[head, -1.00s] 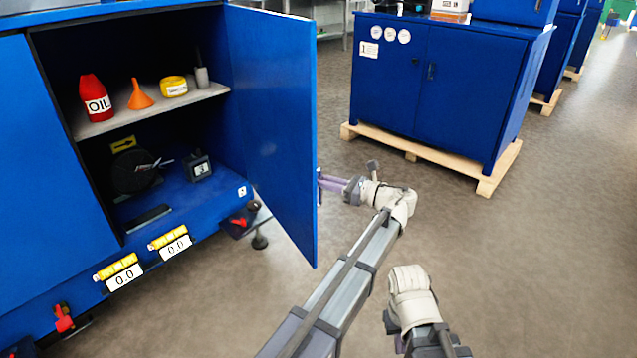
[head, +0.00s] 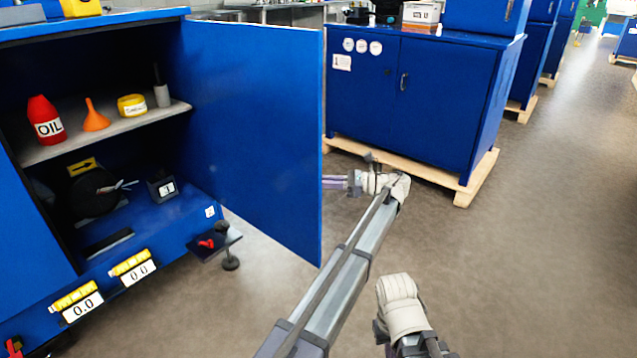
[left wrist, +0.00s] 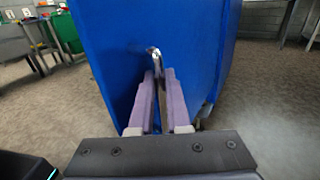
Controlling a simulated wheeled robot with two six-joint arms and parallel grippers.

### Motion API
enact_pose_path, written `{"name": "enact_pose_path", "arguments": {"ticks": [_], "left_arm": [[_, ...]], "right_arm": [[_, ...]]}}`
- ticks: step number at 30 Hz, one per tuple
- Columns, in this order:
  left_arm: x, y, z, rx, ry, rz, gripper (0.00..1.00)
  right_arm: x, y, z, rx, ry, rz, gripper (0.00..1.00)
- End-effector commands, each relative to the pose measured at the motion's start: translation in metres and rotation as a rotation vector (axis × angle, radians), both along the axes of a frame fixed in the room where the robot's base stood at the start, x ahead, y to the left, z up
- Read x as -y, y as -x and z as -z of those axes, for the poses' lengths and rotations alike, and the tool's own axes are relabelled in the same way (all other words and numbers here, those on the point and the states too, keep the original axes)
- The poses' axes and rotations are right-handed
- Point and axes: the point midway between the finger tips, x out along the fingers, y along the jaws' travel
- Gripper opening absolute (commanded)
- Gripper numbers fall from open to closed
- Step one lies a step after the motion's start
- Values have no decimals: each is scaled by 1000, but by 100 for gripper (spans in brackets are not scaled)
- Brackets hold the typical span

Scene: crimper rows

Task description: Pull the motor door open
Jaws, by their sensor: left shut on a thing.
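The blue motor door (head: 255,130) stands swung open, out from the right side of the blue cabinet's opening. Its inner face shows in the head view, and its outer face (left wrist: 112,55) in the left wrist view. My left gripper (head: 330,182) reaches around the door's free edge to its outer side, its tips partly hidden by the door in the head view. In the left wrist view the left gripper (left wrist: 159,85) is shut on the silver door handle (left wrist: 154,58). My right arm shows at the bottom right of the head view, its gripper out of sight.
The cabinet shelf (head: 110,128) holds a red oil bottle (head: 46,120), an orange funnel (head: 95,117) and a yellow tin (head: 131,105). Another blue cabinet (head: 440,95) stands on a wooden pallet (head: 465,190) behind. The floor (head: 530,240) at right is clear.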

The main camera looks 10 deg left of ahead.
Motion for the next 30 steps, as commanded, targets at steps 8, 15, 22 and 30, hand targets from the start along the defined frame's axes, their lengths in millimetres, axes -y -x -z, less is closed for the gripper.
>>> {"name": "enact_pose_path", "arguments": {"ticks": [8, 15, 22, 30], "left_arm": [[-2, -1, 0, 0, 0, 0, 27], [-1, 0, 0, 0, 0, 0, 27], [-1, 0, -10, 0, 0, 0, 27], [-1, 0, -41, 0, -1, 0, 27]], "right_arm": [[0, 0, 0, 0, 0, 0, 0], [0, 0, 0, 0, 0, 0, 0], [0, 0, -10, 0, 0, 0, 0], [0, 0, -41, -2, 1, -2, 0]]}}
